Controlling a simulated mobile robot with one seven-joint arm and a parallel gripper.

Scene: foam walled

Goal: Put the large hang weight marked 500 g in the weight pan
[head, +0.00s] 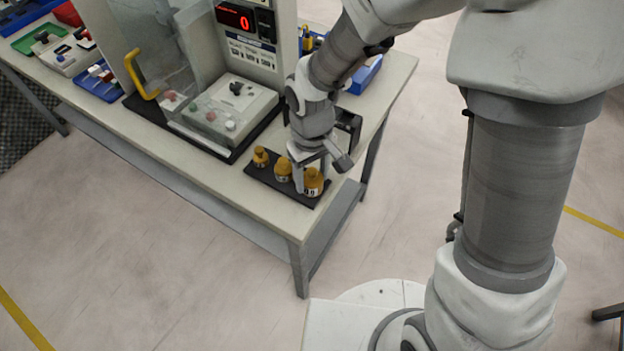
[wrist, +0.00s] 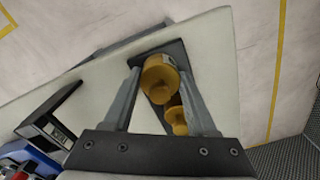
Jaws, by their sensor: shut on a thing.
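Three brass hang weights stand in a row on a dark mat near the table's front corner: a small one (head: 261,157), a middle one (head: 283,170) and the largest (head: 313,183). The largest has a pale label, of which only "00" can be made out. My gripper (head: 311,171) is down over the mat, shut on this largest weight. In the wrist view the largest weight (wrist: 159,76) sits between the two fingers, and another weight (wrist: 177,117) shows behind it. The largest weight looks still on the mat. I cannot pick out the weight pan.
A testing machine (head: 250,52) with a red display reading 0 stands behind the mat. Its clear guard has a yellow handle (head: 140,75). A control box (head: 225,108) lies at its base. Blue and green trays (head: 42,42) fill the table's far left. The table front is bare.

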